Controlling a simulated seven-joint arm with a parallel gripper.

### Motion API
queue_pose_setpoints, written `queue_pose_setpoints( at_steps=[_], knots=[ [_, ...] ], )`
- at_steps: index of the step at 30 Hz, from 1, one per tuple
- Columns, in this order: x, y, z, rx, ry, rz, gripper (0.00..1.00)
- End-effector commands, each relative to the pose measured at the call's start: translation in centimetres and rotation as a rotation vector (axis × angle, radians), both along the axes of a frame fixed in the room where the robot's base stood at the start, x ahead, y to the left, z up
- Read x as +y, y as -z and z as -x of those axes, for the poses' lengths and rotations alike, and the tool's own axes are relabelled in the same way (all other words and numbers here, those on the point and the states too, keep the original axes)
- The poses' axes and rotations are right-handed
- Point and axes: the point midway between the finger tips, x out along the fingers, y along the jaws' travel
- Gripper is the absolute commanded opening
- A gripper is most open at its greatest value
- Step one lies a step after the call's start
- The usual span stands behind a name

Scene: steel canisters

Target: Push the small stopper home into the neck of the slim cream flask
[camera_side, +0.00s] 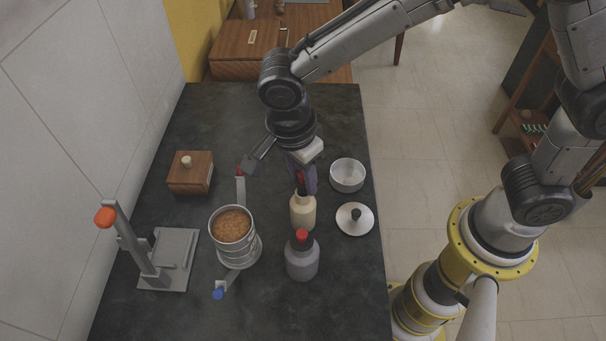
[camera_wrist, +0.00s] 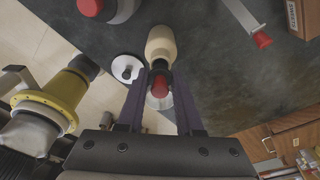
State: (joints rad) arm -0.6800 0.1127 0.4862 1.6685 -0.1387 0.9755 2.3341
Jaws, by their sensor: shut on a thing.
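The slim cream flask (camera_side: 303,212) stands upright on the dark counter; it shows at the top centre of the wrist view (camera_wrist: 161,44). The small red stopper (camera_side: 300,177) is above its dark neck, and in the wrist view the stopper (camera_wrist: 159,86) lies in line with the flask. I cannot tell how deep it sits in the neck. My gripper (camera_wrist: 160,82) is directly over the flask, pointing down, its purple fingers either side of the stopper and shut on it. In the side view the fingers partly hide the stopper.
A grey bottle with a red cap (camera_side: 302,262) stands in front of the flask. A steel canister (camera_side: 240,252) is to the left, a lid (camera_side: 354,219) and a small pan (camera_side: 347,176) to the right. A wooden box (camera_side: 190,173) and a lever stand (camera_side: 165,260) are farther left.

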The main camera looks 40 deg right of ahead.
Motion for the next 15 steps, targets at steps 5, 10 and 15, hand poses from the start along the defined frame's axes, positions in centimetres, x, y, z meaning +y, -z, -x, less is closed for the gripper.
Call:
queue_pose_setpoints(
  at_steps=[5, 10, 15],
  knots=[
    [0.00, 0.01, 0.00, 0.000, 0.000, 0.000, 0.00],
    [0.00, 0.20, 0.00, 0.000, 0.000, 0.000, 0.00],
    [-0.01, 0.52, 0.00, 0.001, 0.000, 0.001, 0.00]
  ],
)
